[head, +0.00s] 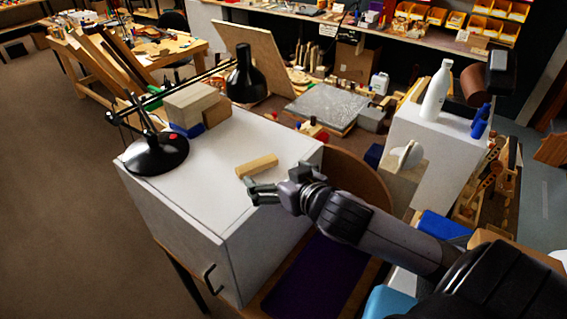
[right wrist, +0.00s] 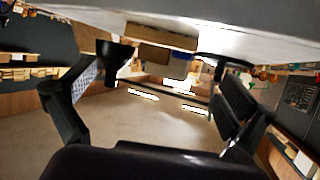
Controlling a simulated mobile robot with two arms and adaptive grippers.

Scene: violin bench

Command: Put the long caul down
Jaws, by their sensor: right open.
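The long caul (head: 257,166), a light wooden bar, lies flat on top of the white cabinet (head: 180,182). My right gripper (head: 250,190) is open and empty, its fingers apart just in front of the caul in the head view. A gap shows between the caul and the fingers there. In the right wrist view, which looks upside down, a wooden bar that looks like the caul (right wrist: 160,36) shows at the top, beyond the spread fingers. My left gripper is not in view.
A black desk lamp stands on the cabinet, its base (head: 156,153) at the left and its shade (head: 246,75) overhead. Wooden blocks (head: 193,103) sit at the cabinet's back. A white bottle (head: 437,92) stands on a white stand at right. The cabinet top around the caul is clear.

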